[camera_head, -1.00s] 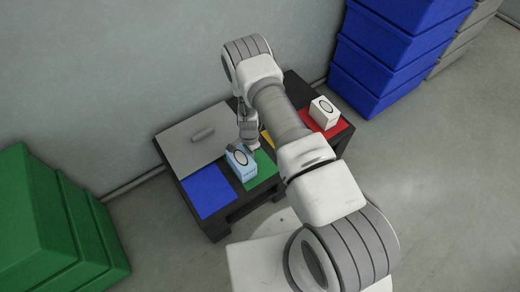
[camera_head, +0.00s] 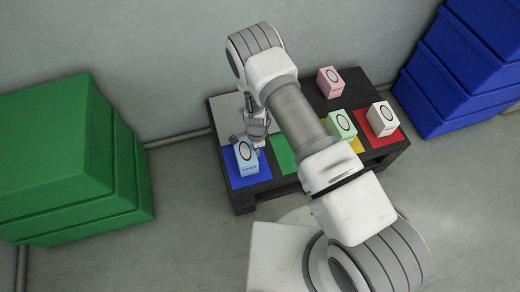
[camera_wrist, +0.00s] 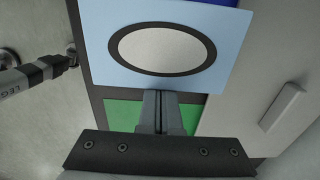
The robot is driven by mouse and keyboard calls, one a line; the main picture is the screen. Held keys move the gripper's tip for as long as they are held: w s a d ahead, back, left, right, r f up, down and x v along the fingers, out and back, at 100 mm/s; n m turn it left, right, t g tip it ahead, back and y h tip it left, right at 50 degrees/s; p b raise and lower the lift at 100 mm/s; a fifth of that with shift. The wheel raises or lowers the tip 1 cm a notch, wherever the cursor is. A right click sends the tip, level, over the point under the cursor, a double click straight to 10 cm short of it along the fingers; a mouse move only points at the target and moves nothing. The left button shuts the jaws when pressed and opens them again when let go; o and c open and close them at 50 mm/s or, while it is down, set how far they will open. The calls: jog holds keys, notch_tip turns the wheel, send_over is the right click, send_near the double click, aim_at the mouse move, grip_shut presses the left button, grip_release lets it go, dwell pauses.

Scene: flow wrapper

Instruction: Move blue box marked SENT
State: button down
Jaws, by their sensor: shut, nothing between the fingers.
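The light blue box (camera_head: 247,158) stands on the blue square (camera_head: 262,181) at the left end of the dark low table. Its black ring with a pale centre shows, but the lettering under it is too small to read. In the wrist view, the box (camera_wrist: 160,45) fills the top middle, just beyond my fingertips. My gripper (camera_head: 256,143) is shut and empty, close beside the box on its far right side. In the wrist view its fingers (camera_wrist: 162,98) are together, pointing at the box's edge; I cannot tell whether they touch it.
The green square (camera_head: 283,153) right of the blue one looks bare. A pale green box (camera_head: 342,125) is by the yellow square (camera_head: 357,146), a white box (camera_head: 381,119) on the red square (camera_head: 397,140), a pink box (camera_head: 330,82) behind. Green crates (camera_head: 60,150) stand left, blue crates (camera_head: 470,60) right.

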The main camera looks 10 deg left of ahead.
jog(key=shift+w+d, duration=0.15)
jog(key=shift+d, duration=0.15)
jog(key=shift+w+d+f+b, duration=0.1)
jog(key=shift+w+d+b, duration=0.15)
jog(key=shift+d, duration=0.4)
jog(key=shift+w+d+b, duration=0.25)
jog(key=shift+d, duration=0.35)
jog(key=shift+w+d+r+p, duration=0.15)
jog(key=shift+r+p, duration=0.1)
jog(key=shift+r, duration=0.3)
jog(key=shift+d+r+p, duration=0.15)
jog(key=shift+r+p, duration=0.1)
jog(key=shift+r, duration=0.25)
notch_tip(320, 180, up, 8)
jog(key=p, duration=0.2)
jog(key=shift+p, duration=0.4)
jog(key=shift+r, duration=0.2)
